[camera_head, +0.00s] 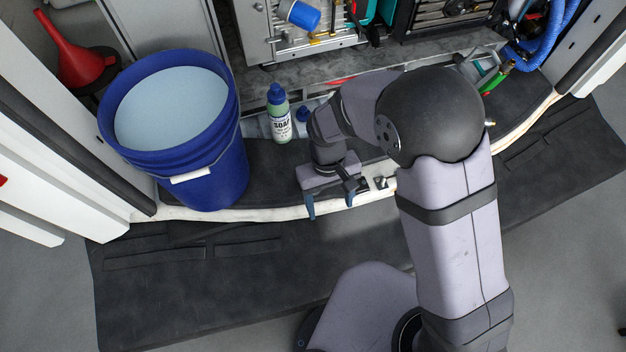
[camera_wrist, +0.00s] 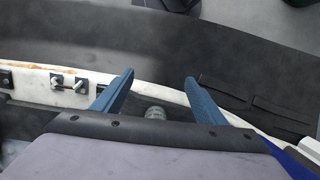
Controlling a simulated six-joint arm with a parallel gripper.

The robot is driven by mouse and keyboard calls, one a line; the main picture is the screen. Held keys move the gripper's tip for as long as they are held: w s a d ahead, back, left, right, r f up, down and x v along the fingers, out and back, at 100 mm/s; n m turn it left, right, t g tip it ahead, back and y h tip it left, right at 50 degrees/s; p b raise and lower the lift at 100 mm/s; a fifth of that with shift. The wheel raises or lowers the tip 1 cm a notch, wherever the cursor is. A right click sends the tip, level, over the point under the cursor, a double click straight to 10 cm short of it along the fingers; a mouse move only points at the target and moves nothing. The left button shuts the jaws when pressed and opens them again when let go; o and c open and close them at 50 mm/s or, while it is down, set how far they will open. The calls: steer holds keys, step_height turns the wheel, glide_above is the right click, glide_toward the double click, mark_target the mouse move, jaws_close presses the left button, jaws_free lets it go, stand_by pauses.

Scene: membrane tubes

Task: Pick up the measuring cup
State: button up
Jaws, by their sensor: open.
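I cannot clearly identify the measuring cup. A small pale, greyish rounded object (camera_wrist: 155,113) shows between the bases of my fingers in the wrist view, partly hidden by the gripper body; I cannot tell whether it is the cup. A blue and white cylindrical container (camera_head: 301,14) lies tilted on the metal unit at the top of the head view. My gripper (camera_head: 331,206) is open over the white sill, with its blue fingers pointing down. In the wrist view the gripper (camera_wrist: 158,80) has nothing between its fingertips.
A blue bucket of pale liquid (camera_head: 240,160) stands left of my gripper. A soap bottle (camera_head: 280,118) stands behind it, near a small blue object (camera_head: 303,114). A white sill (camera_head: 235,215) runs beneath. A red funnel (camera_head: 75,58) is at upper left. The dark front mat (camera_head: 240,280) is clear.

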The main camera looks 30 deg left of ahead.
steer(key=w+a+r+m+t+y, duration=0.1)
steer(key=w+a+r+m+y, duration=0.1)
steer(key=w+a, duration=0.5)
steer(key=shift+a+r+m, duration=0.75)
steer(key=shift+r+m, duration=0.1)
steer(key=shift+m, duration=0.05)
steer(key=shift+s+d+f+p, duration=0.15)
steer(key=shift+f+p, duration=0.55)
steer(key=shift+f, duration=1.15)
steer(key=shift+d+f+p, duration=0.2)
steer(key=shift+f+p, duration=0.5)
steer(key=shift+f, duration=1.1)
steer(key=c, duration=1.1)
